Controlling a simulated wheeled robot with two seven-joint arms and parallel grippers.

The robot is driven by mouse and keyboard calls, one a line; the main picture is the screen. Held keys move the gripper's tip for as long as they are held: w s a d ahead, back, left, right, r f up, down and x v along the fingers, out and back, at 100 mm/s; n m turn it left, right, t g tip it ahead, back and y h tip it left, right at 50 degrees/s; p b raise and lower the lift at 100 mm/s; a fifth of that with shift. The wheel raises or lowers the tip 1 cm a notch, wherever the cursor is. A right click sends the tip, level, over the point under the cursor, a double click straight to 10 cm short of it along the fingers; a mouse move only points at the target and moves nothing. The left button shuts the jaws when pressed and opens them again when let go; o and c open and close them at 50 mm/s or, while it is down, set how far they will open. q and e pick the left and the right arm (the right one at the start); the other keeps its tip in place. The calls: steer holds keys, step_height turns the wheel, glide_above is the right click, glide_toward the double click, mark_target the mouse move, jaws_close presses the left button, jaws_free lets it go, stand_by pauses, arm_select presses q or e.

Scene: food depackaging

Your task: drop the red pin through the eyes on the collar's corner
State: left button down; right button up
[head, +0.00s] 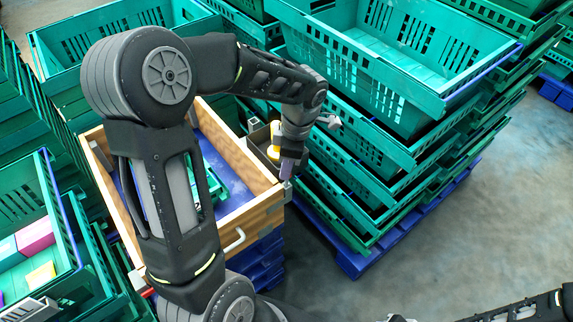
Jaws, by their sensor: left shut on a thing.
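The wooden collar (254,217) stands on a blue pallet, with metal fittings at its corners. My left gripper (288,172) points down at the collar's right corner (287,190), close above or at the metal eyes there. It is shut on a thin thing, taken to be the red pin, which the fingers hide. I cannot tell whether the pin is inside the eyes. A small red piece (147,292) shows at the near left corner, partly behind my arm. My right arm shows at the bottom right edge, but its gripper is out of view.
Tall stacks of green crates (400,150) stand close right of the collar on a blue pallet (352,262). A dark box with a yellow thing (274,151) sits behind the gripper. A green crate (28,255) with coloured packs is at left. Floor at right is clear.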

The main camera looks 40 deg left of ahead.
arm_select(q)
steer(key=c, duration=1.3)
jaws_free()
steer(key=shift+o, duration=0.2)
steer(key=shift+r, duration=0.1)
steer(key=shift+r+p, duration=0.55)
steer(key=shift+p, duration=0.25)
steer(key=shift+r, duration=0.35)
step_height(320, 180, up, 11)
steer(key=d, duration=0.1)
steer(key=shift+w+d, duration=0.3)
steer(key=shift+w, duration=0.1)
